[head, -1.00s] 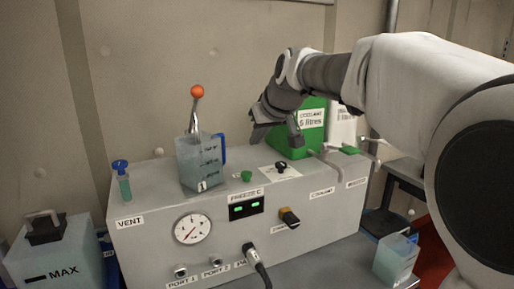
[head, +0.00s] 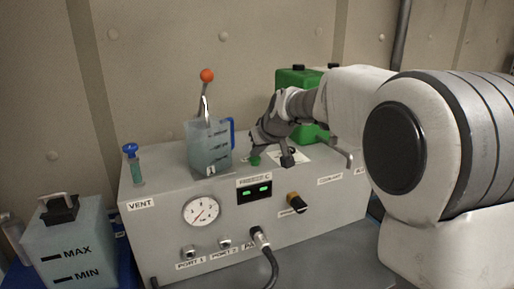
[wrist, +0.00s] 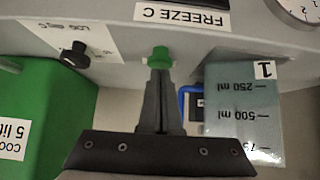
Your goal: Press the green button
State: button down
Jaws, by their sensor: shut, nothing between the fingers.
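The green button (head: 254,161) is a small round cap on top of the grey machine, behind the display. In the wrist view the green button (wrist: 160,54) shows just past my fingertips. My gripper (head: 257,149) points down with its fingers shut and empty, right at the button. In the wrist view my gripper (wrist: 157,73) has its closed fingertips lined up with the button and overlapping its near edge. I cannot tell whether the tips touch it or whether it is pressed down.
A measuring jug (head: 208,150) with a blue handle stands close to the left of the button. A black knob (wrist: 75,55) sits close by on its other side. A green coolant can (head: 297,79) stands behind. A orange-tipped lever (head: 207,76) rises behind the jug.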

jog(key=shift+f+b, duration=0.95)
jog(key=shift+b, duration=0.1)
notch_tip(320, 180, up, 5)
jog(key=p, duration=0.3)
jog(key=shift+f, duration=0.1)
jog(key=b+v, duration=0.1)
jog(key=v, duration=0.8)
jog(key=shift+s+d, duration=0.2)
jog(key=shift+s, duration=0.05)
jog(key=s+d+f+m+g+h, duration=0.1)
jog(key=s+d+f, duration=0.3)
jog(key=s, duration=0.6)
jog(key=s+d+f+m+h, duration=0.1)
jog(key=s+d+f, duration=0.4)
jog(key=s, duration=0.5)
jog(key=s+d+f+m+g+h, duration=0.1)
jog(key=s+d+f+m, duration=0.2)
jog(key=s, duration=0.8)
jog(key=shift+d+f+g+h, duration=0.35)
jog(key=shift+d+f, duration=0.35)
jog(key=shift+d, duration=0.5)
